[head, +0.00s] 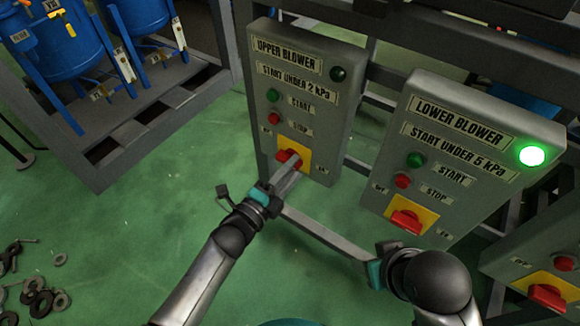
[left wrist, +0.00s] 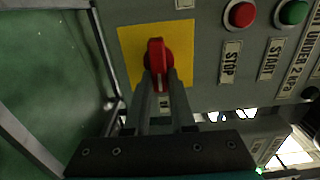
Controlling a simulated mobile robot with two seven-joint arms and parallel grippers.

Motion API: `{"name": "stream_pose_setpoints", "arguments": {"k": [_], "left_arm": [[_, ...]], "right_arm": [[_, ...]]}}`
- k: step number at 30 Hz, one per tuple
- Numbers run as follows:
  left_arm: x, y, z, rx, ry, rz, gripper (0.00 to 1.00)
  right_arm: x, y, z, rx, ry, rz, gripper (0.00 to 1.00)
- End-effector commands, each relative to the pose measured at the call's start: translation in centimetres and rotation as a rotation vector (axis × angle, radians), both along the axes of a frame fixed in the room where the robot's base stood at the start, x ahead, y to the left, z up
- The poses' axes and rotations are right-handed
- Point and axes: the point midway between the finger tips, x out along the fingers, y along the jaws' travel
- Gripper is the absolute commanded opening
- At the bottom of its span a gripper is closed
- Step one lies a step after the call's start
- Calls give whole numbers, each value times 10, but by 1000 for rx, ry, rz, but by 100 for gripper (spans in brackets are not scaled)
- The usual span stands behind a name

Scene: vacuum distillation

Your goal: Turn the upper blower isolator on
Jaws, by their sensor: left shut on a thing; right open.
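The upper blower box (head: 315,130) is a grey panel with a dark lamp (head: 338,74), a green START button (head: 272,95) and a red STOP button (head: 274,118). Its isolator is a red rotary handle (head: 288,157) on a yellow plate (left wrist: 128,45). My left gripper (head: 293,165) is shut on the red handle, which it partly hides in the head view. In the left wrist view the red handle (left wrist: 156,58) stands between the two fingertips, its long side running along the fingers. My right gripper (head: 378,262) is low in front of the lower blower box, partly hidden by its own wrist.
The lower blower box (head: 450,150) stands to the right with a lit green lamp (head: 531,155) and its own red isolator (head: 408,220). Another panel with a red handle (head: 548,297) is at the lower right. Blue vessels (head: 60,45) stand on a rack at upper left. Loose rings (head: 40,300) lie on the green floor.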

Motion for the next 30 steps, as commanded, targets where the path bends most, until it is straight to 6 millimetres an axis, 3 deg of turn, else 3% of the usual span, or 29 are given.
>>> {"name": "stream_pose_setpoints", "arguments": {"k": [9,10,18,30], "left_arm": [[0,0,-1,8,-2,0,0],[0,0,-1,7,-2,0,24],[0,0,-1,5,-1,0,52],[-8,6,0,4,0,0,52]], "right_arm": [[-1,0,0,0,2,0,50],[-1,0,0,0,1,0,50],[-1,0,0,2,0,-1,50],[1,3,0,8,0,-4,50]]}}
